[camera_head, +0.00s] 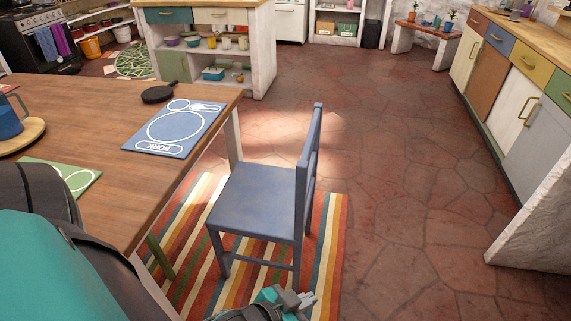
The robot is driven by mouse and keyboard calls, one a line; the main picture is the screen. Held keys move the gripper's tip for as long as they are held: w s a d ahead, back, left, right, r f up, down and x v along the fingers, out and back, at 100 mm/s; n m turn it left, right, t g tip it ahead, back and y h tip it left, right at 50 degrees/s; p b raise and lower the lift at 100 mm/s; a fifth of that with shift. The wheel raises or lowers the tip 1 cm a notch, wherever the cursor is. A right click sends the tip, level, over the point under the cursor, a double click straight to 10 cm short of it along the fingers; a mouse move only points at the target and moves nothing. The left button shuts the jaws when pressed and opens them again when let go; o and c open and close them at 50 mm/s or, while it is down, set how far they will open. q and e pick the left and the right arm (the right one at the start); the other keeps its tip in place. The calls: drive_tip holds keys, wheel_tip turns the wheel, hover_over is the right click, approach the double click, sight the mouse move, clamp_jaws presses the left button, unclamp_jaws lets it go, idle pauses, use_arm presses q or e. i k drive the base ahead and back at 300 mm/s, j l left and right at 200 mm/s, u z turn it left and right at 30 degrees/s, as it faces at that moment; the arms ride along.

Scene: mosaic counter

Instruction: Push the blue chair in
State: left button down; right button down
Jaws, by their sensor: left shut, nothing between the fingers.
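The blue chair (256,203) stands upright on the striped rug, to the right of the wooden table (95,112). Its seat faces the table and its backrest is on the right, away from the table. The seat lies outside the table's right edge in this view. My left gripper (306,300) is at the bottom of the view, below the chair's front legs in the picture. It is shut and empty, and looks apart from the chair. My right gripper is not in view.
A striped rug (330,230) lies under the chair. A blue placemat (174,130), a black pan (158,94) and a green placemat (62,175) are on the table. Stone floor (410,200) is open to the right, up to a row of coloured cabinets (525,95).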

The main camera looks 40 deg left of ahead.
sight(271, 203)
drive_tip(key=i+u, duration=0.25)
drive_tip(key=u, duration=0.15)
drive_tip(key=i+u, duration=0.2)
drive_tip(key=u, duration=0.25)
drive_tip(key=i+l+u, duration=0.2)
drive_tip(key=u, duration=0.2)
drive_tip(key=i+l+u, duration=0.2)
drive_tip(key=i+u, duration=0.2)
drive_tip(key=i+l+u, duration=0.35)
drive_tip(key=k+j, duration=0.05)
drive_tip(key=k, duration=0.05)
